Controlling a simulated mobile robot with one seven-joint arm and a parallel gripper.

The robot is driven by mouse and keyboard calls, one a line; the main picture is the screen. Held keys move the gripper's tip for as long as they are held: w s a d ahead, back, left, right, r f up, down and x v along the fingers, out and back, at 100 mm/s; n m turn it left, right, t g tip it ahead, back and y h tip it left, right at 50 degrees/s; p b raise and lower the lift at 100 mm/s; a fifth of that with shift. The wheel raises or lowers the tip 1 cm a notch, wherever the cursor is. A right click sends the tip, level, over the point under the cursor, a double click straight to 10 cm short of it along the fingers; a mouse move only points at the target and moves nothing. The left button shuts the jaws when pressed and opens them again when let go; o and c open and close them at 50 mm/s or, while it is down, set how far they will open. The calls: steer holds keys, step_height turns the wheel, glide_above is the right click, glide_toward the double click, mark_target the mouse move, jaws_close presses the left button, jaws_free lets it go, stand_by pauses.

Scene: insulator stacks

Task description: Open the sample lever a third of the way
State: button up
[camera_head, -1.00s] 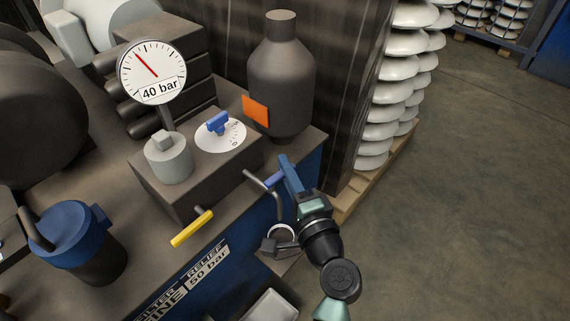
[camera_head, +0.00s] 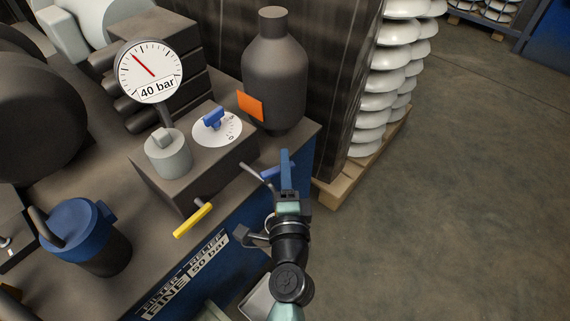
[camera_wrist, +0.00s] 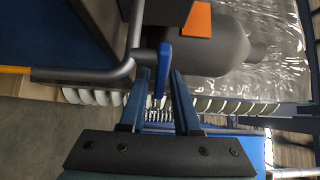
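A small blue lever (camera_head: 272,172) sits on a bent grey pipe (camera_head: 252,172) at the front right edge of the bench. I see no label on it. In the wrist view the blue lever (camera_wrist: 165,66) lies between and just beyond the fingertips of my gripper (camera_wrist: 160,76). The fingers are apart, with gaps showing on both sides of the lever's free end, so the gripper is open. In the head view my gripper (camera_head: 286,160) is right beside the lever, its blue fingers overlapping the lever's right end. The lower pipe is partly hidden by my arm.
A yellow lever (camera_head: 193,218) sits left on the same block (camera_head: 185,175). A gauge (camera_head: 150,70) marked 40 bar and a blue-knobbed dial (camera_head: 218,127) stand behind. A dark bottle (camera_head: 275,75) with an orange tag rises close behind the gripper. Open floor (camera_head: 460,210) lies right.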

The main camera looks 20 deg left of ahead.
steer(key=shift+o, duration=0.7)
steer(key=shift+s, duration=0.15)
steer(key=b+v, duration=0.2)
steer(key=v, duration=1)
steer(key=shift+s+d, duration=0.15)
steer(key=shift+s, duration=0.15)
